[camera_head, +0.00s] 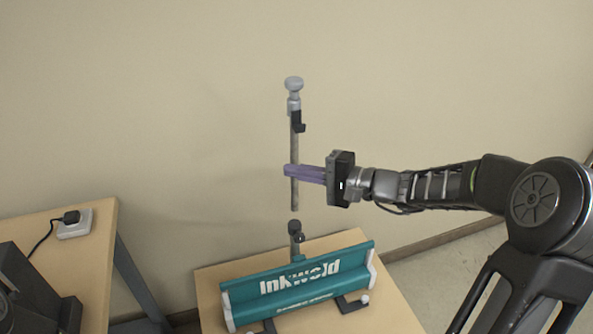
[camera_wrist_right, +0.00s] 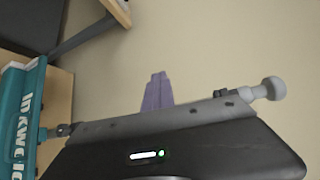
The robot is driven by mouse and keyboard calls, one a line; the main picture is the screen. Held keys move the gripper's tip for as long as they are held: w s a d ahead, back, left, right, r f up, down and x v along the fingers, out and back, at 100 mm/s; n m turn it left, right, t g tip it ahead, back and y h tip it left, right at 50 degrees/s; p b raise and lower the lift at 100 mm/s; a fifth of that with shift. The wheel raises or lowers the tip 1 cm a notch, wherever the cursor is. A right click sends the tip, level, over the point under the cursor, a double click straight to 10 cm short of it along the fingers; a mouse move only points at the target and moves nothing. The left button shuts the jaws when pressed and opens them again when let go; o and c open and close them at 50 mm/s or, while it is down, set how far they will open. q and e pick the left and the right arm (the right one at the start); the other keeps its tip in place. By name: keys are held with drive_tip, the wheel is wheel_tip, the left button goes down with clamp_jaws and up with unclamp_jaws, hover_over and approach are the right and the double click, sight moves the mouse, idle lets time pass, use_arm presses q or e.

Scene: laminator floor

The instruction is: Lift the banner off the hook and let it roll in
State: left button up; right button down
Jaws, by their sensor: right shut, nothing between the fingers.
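The teal banner (camera_head: 295,285), with white "Inkwold" lettering, is down low at its base on the wooden table; it also shows at the left edge of the right wrist view (camera_wrist_right: 22,115). Behind it stands a thin grey pole (camera_head: 294,145) with a round knob on top. The black hook (camera_head: 298,122) near the pole's top has no banner on it. My right gripper (camera_head: 287,171) has purple fingers, shut and empty, level with the pole's middle, below the hook and well above the banner. I cannot tell whether they touch the pole. My left gripper is out of view.
A second wooden table (camera_head: 95,270) at left holds a white power socket (camera_head: 75,224) with a black plug and cord. A dark machine-like shape (camera_head: 35,290) fills the lower left corner. The plain wall is behind; the space around the pole is clear.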

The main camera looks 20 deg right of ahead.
drive_tip(key=c, duration=2.2)
unclamp_jaws()
drive_tip(key=c, duration=1.5)
unclamp_jaws()
drive_tip(key=shift+b+v, duration=0.85)
drive_tip(key=shift+v, duration=3.1)
